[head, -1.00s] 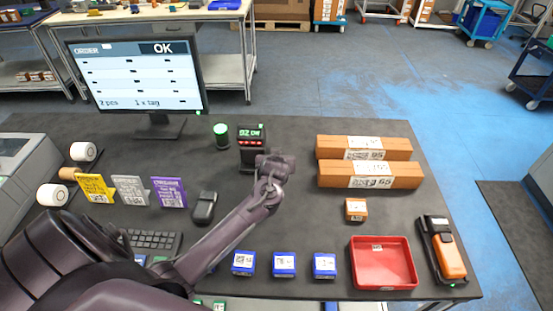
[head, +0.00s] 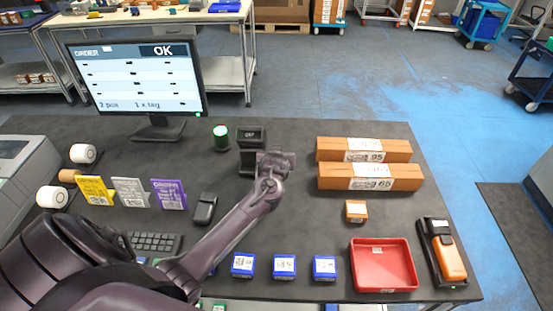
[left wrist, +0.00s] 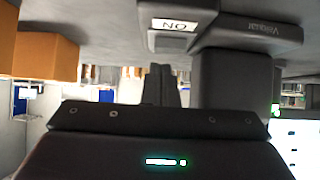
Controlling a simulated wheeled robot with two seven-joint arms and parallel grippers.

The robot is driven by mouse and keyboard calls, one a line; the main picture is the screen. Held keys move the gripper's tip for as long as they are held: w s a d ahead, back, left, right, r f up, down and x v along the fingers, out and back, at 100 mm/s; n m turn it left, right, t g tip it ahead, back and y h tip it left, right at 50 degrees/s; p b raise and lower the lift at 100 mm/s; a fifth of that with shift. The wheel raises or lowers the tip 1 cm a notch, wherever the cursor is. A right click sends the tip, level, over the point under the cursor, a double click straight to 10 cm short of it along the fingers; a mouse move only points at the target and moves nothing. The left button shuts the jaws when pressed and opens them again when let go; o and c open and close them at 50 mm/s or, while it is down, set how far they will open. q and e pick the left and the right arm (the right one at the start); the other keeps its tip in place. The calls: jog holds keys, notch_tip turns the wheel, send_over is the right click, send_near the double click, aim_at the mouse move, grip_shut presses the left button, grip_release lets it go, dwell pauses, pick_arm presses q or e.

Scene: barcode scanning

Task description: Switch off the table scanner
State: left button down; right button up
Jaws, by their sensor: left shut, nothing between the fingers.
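The table scanner (head: 250,137) is a black upright unit behind the middle of the table; its small display is dark with a faint grey mark. My left gripper (head: 262,166) is in front of its lower part, shut and empty, and hides some of it. In the left wrist view the picture is upside down. The scanner's dark body (left wrist: 235,82) and its base with a white "ON" label (left wrist: 175,24) show close by, right of my shut fingers (left wrist: 160,84). I cannot tell whether they touch the scanner. My right gripper is not in view.
Two long cardboard boxes (head: 364,150) lie to the right. Blue boxes (head: 284,265), a red tray (head: 383,265) and an orange handheld device (head: 446,254) are nearer the front.

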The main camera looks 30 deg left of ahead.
pick_arm(q)
jog(key=shift+s+d+r, duration=0.1)
jog(key=shift+s+r, duration=0.05)
jog(key=shift+s, duration=0.05)
jog(key=v, duration=0.7)
jog(key=shift+b, duration=0.45)
jog(key=shift+s+d, duration=0.1)
